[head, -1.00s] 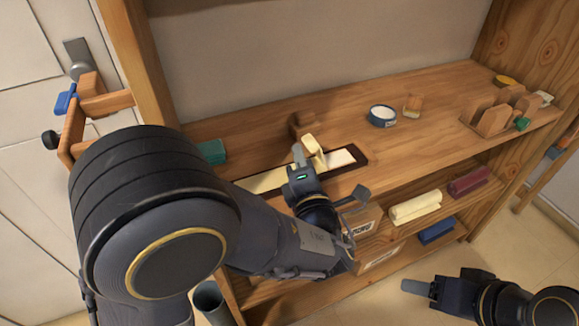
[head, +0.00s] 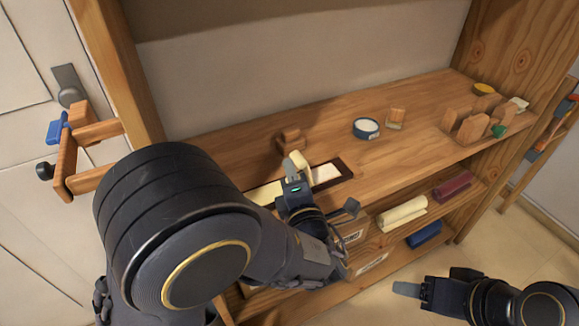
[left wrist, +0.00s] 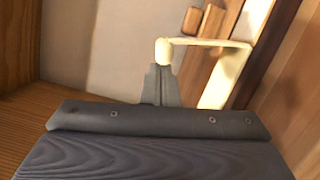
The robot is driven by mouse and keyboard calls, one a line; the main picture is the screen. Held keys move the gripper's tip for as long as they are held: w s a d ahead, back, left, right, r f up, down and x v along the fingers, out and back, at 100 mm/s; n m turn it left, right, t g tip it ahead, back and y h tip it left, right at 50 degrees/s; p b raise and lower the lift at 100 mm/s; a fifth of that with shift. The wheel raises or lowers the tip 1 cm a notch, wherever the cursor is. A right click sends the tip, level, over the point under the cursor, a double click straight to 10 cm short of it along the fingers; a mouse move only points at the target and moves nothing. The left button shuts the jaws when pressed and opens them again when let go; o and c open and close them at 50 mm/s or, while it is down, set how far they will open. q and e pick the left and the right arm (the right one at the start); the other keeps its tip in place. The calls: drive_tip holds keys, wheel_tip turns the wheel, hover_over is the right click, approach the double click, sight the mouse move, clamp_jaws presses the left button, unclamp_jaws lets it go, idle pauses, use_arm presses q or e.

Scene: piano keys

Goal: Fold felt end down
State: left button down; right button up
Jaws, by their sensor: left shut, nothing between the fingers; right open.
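A cream felt strip (head: 327,173) lies in a dark, shallow frame on the wooden shelf. One end (head: 299,160) of the felt stands raised above the rest. In the left wrist view the felt (left wrist: 222,80) shows as a cream band with a sharp bend. My left gripper (head: 291,170) is shut and empty, just in front of the raised end. In the left wrist view its fingertips (left wrist: 160,72) are close below the felt's rounded tip; I cannot tell if they touch. My right gripper (head: 407,289) is open and empty, low at the lower right, away from the shelf.
A wooden block (head: 290,141) stands behind the felt. A blue-rimmed tub (head: 366,129) and a small wooden piece (head: 396,117) are further right. A wooden rack (head: 474,122) stands at the right end. Cream (head: 402,213) and maroon rolls (head: 454,186) lie on the lower shelf.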

sight(299, 165)
use_arm(q)
drive_tip(key=r+m+p, duration=0.1)
drive_tip(key=p, duration=0.2)
drive_tip(key=d+r+m+p, duration=0.1)
drive_tip(key=p, duration=0.2)
drive_tip(key=w+p, duration=0.1)
drive_tip(key=p, duration=0.2)
drive_tip(key=shift+d+r+m, duration=0.35)
drive_tip(key=shift+r+m, duration=0.05)
drive_tip(key=d+m+p, duration=0.1)
drive_tip(key=p, duration=0.2)
drive_tip(key=w+d+m+g+p, duration=0.1)
drive_tip(key=m+p, duration=0.1)
drive_tip(key=p, duration=0.2)
drive_tip(key=shift+w+d+r+g, duration=0.15)
drive_tip(key=shift+d+g, duration=0.05)
drive_tip(key=shift+g, duration=0.1)
drive_tip(key=shift+w+d+f+p, duration=0.2)
drive_tip(key=shift+w+d+p, duration=0.15)
drive_tip(key=shift+d+p, duration=0.3)
drive_tip(key=shift+w+d+f+p, duration=0.15)
drive_tip(key=shift+w+d+p, duration=0.2)
drive_tip(key=shift+d, duration=0.25)
drive_tip(key=shift+w+d+f, duration=0.4)
drive_tip(key=shift+w+d, duration=0.05)
drive_tip(key=shift+d, duration=0.3)
drive_tip(key=shift+w+d+f, duration=0.4)
drive_tip(key=shift+w+d, duration=0.05)
drive_tip(key=shift+d, duration=0.3)
